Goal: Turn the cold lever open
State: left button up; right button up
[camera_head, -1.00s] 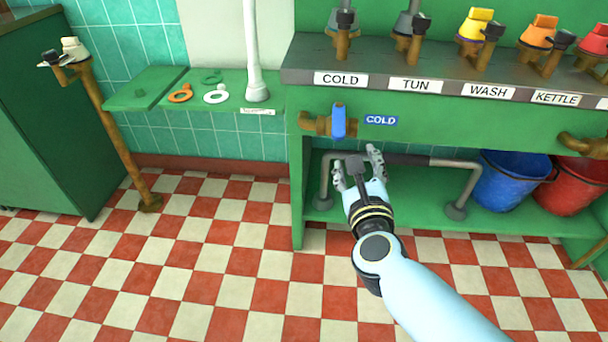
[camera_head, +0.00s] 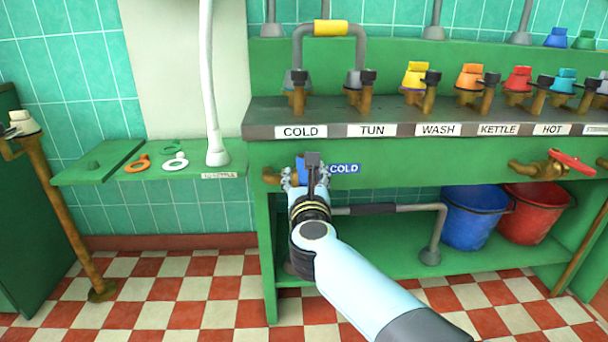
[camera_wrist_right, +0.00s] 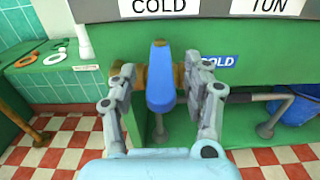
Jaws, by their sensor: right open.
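The cold lever is a blue handle (camera_wrist_right: 160,82) on a brass valve on the green bench front, beside a blue COLD label (camera_head: 344,168). In the right wrist view it hangs downward, between the two spread fingers of my right gripper (camera_wrist_right: 165,92). The fingers stand apart on either side of it, and I cannot see either touching it. In the head view my right gripper (camera_head: 305,178) covers most of the lever, and only a bit of blue (camera_head: 300,168) shows. My left gripper is not in view.
Above the lever is a grey ledge (camera_head: 380,112) with several colored taps and labels. A red-handled brass tap (camera_head: 555,163) is to the right. Blue (camera_head: 475,215) and red (camera_head: 535,210) buckets stand on the lower shelf. A grey pipe (camera_head: 430,235) runs below the lever.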

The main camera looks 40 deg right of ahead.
jog(key=shift+w+d, duration=0.35)
jog(key=shift+w, duration=0.25)
grip_shut()
